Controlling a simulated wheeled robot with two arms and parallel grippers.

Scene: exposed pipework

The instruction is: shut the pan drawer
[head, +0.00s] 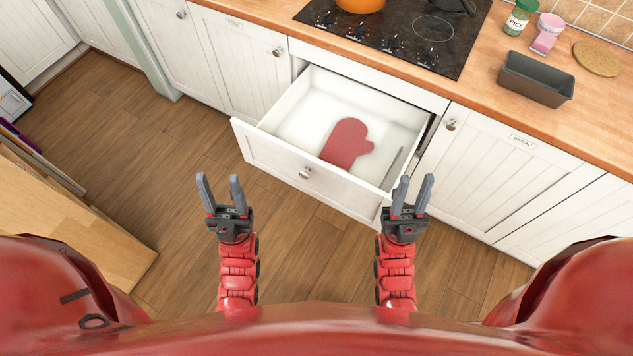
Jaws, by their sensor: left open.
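The white pan drawer (268,161) is pulled out from the cabinets below the hob. Its front has a round metal knob (305,173). A red oven mitt (347,143) lies inside on the drawer floor, beside a thin grey item at the right wall that I cannot identify. My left gripper (220,190) is open and empty, to the left of the drawer front and apart from it in the picture. My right gripper (412,190) is open and empty by the drawer's front right corner; I cannot tell whether it touches the drawer.
The black hob (400,32) with an orange pot (360,4) is above the drawer. A dark loaf tin (536,79), jars and a round cork mat (597,58) stand on the wooden worktop (480,82). A wooden piece (75,225) is at left. The floor (165,160) in front is clear.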

